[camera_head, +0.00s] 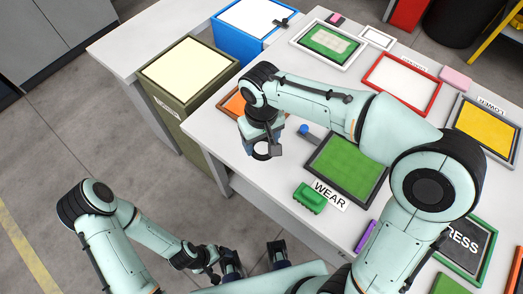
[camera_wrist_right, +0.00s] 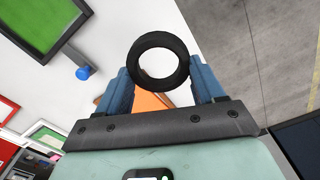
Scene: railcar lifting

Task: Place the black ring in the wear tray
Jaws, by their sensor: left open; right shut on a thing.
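My right gripper (camera_head: 264,138) is shut on the black ring (camera_head: 254,155) and holds it near the table's left edge. In the right wrist view the ring (camera_wrist_right: 133,62) sits between the two blue fingertips, with its hole facing the camera. The wear tray (camera_head: 347,168) is a green panel in a dark frame, to the right of the ring, with a WEAR label in front. My right arm crosses over its far side. It also shows at the top left of the right wrist view (camera_wrist_right: 40,22). My left gripper (camera_head: 255,260) is open and empty, low in front of the table.
A blue-ended piece (camera_head: 304,130) lies between the ring and the wear tray. A green block (camera_head: 310,198) sits by the WEAR label. An orange panel (camera_head: 235,103) is partly hidden behind my right arm. An olive bin (camera_head: 190,120) and a blue bin (camera_head: 228,43) stand at the left.

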